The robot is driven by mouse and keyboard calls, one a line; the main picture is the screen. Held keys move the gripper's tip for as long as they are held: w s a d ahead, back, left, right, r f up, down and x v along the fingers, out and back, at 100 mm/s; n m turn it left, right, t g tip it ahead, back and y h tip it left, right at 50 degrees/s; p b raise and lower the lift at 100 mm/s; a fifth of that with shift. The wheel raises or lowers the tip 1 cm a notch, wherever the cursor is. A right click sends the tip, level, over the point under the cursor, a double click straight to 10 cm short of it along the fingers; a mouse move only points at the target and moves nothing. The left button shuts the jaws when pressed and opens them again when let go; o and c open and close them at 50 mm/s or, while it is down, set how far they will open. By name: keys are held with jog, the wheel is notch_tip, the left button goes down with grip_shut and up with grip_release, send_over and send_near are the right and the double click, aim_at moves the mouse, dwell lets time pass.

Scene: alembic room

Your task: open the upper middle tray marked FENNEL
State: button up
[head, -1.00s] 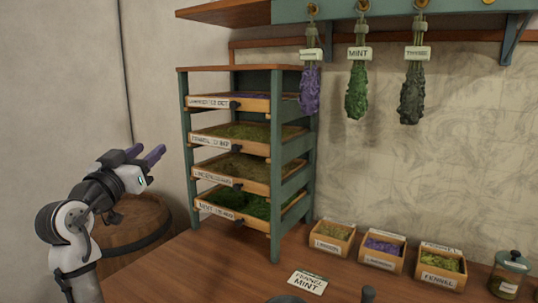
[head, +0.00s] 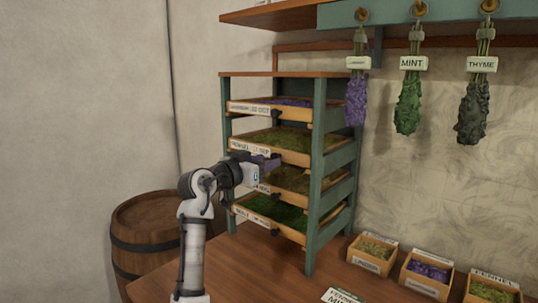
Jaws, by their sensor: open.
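The FENNEL tray (head: 296,158) is the second from the top in a green drying rack. It has a light wooden front with a white label at its left end and holds dull green herbs. It sits in the rack under the top tray. My gripper (head: 270,163) is open in front of the rack, its purple fingers pointing right at the height of this tray's front, near its dark handle. The fingers overlap the handle area in the picture, so I cannot tell whether they touch or surround it. Nothing shows in the jaws.
The top tray (head: 250,108) with purple herbs is above, and two more trays are below. A barrel (head: 150,230) stands left of the wooden table. Small herb boxes (head: 371,262) sit right of the rack. Herb bundles (head: 408,105) hang from a rail at upper right.

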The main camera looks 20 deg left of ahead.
jog(key=shift+x, duration=1.1)
grip_shut()
